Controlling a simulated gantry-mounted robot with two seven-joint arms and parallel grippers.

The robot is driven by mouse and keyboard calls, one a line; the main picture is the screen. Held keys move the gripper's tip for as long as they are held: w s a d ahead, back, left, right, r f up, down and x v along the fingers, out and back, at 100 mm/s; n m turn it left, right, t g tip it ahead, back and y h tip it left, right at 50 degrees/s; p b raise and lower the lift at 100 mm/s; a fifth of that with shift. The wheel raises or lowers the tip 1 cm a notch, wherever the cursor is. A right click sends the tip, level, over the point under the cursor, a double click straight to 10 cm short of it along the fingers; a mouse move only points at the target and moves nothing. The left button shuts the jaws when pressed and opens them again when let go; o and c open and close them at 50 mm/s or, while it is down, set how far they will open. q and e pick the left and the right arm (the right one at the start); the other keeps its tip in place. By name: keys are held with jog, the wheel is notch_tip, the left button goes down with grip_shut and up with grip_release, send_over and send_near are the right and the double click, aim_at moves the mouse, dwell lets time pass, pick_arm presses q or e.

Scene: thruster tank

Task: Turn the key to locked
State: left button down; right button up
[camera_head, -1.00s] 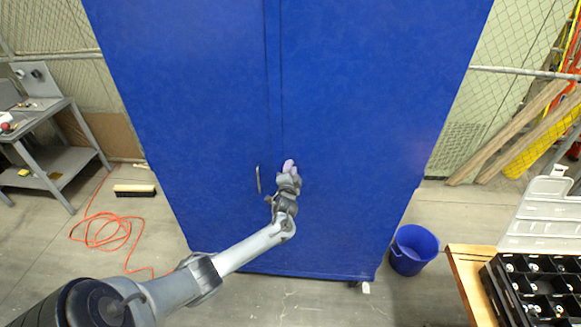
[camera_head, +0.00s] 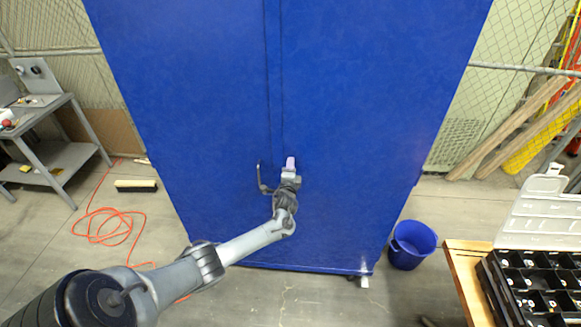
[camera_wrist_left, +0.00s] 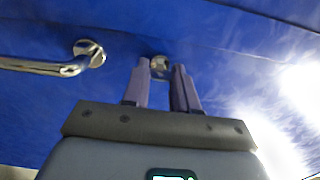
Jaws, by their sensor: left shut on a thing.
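The tall blue cabinet (camera_head: 350,120) fills the middle of the head view. My left gripper (camera_head: 290,163) is at its front, just right of the door seam. In the left wrist view, my left gripper's (camera_wrist_left: 159,72) two purple-grey fingers point at a small shiny metal key and lock (camera_wrist_left: 160,62) on the blue door. The fingers are shut on the key, which is mostly hidden between them. In the head view the gripper covers the key. Its turned angle cannot be made out. My right gripper is not in view.
A metal door handle (camera_head: 263,180) is close left of the gripper; it also shows in the left wrist view (camera_wrist_left: 60,66). A blue bucket (camera_head: 412,245) stands right of the cabinet. A wooden table (camera_head: 468,275) with a black tray (camera_head: 490,285) is at lower right. An orange cord (camera_head: 105,225) lies left.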

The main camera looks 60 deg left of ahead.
pick_arm(q)
jog(key=c, duration=0.9)
grip_release()
jog(key=v, duration=1)
jog(key=shift+s+d+p, duration=0.3)
jog(key=shift+p, duration=0.1)
